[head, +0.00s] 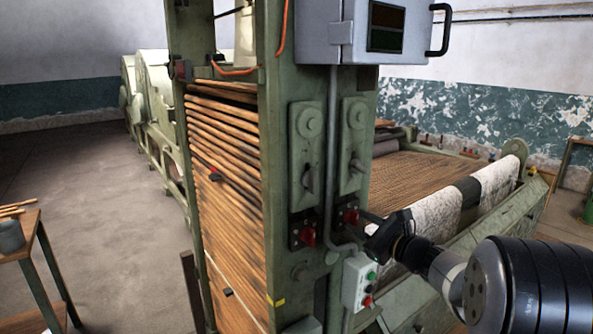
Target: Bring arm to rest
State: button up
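My arm enters from the lower right. My gripper (370,226) is black and points left, close to the right-hand red rotary switch (350,216) on the green machine frame (345,130). I cannot tell whether it touches the switch or whether its fingers are open or shut. A second red rotary switch (308,236) sits to the left on its own dark plate, clear of the gripper.
A push-button box (359,281) with green and red buttons hangs just below the gripper. A grey control cabinet (365,32) with a black handle is above. A wooden table (22,240) stands at left. Open floor (120,220) lies between table and machine.

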jog(key=shift+n, duration=2.2)
